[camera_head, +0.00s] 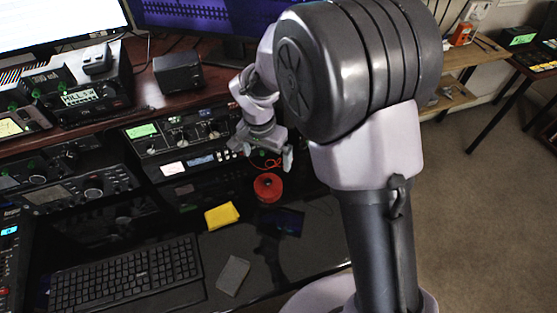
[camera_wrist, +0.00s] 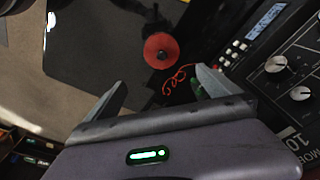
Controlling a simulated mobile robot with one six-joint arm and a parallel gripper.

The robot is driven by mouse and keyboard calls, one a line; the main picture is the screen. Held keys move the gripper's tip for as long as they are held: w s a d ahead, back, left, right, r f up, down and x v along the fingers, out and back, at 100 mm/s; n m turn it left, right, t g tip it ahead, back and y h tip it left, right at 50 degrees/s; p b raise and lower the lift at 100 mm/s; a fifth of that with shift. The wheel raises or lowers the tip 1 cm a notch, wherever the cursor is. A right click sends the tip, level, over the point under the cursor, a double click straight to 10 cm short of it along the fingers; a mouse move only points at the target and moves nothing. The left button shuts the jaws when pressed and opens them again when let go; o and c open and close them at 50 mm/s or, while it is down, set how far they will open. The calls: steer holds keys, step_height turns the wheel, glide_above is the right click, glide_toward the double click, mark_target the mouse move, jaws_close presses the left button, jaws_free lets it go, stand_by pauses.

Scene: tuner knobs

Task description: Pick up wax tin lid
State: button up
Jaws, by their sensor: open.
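A round red piece (camera_head: 268,187), which looks like the wax tin lid, lies on the dark desk in front of the radio gear. It also shows in the wrist view (camera_wrist: 161,51), with a small dark spot near its middle. My gripper (camera_head: 264,158) is open and empty, above the desk and just behind the red piece in the head view. In the wrist view the red piece appears beyond the gap between my fingers (camera_wrist: 160,82), apart from both. I cannot tell whether a tin sits under it.
An orange cord (camera_wrist: 178,78) lies beside the red piece, close to one finger in the wrist view. Radio gear (camera_head: 185,138) stands behind. A yellow cloth (camera_head: 221,215), a grey pad (camera_head: 233,275) and a keyboard (camera_head: 125,275) lie in front and to the left.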

steer(key=b, duration=0.3)
glide_above(267, 181)
steer(key=f, duration=0.9)
steer(key=shift+s+d+f, duration=0.2)
steer(key=shift+d+f, duration=0.05)
steer(key=shift+f, duration=0.05)
steer(key=f+b, duration=0.1)
steer(key=f, duration=0.1)
steer(key=f+b, duration=0.1)
steer(key=f, duration=0.2)
steer(key=shift+w+a+f+b, duration=0.15)
steer(key=shift+a+b, duration=0.05)
steer(key=shift+b, duration=0.2)
steer(key=shift+r, duration=0.2)
steer(key=c, duration=1.4)
steer(key=shift+o, duration=0.2)
steer(key=shift+r, duration=0.1)
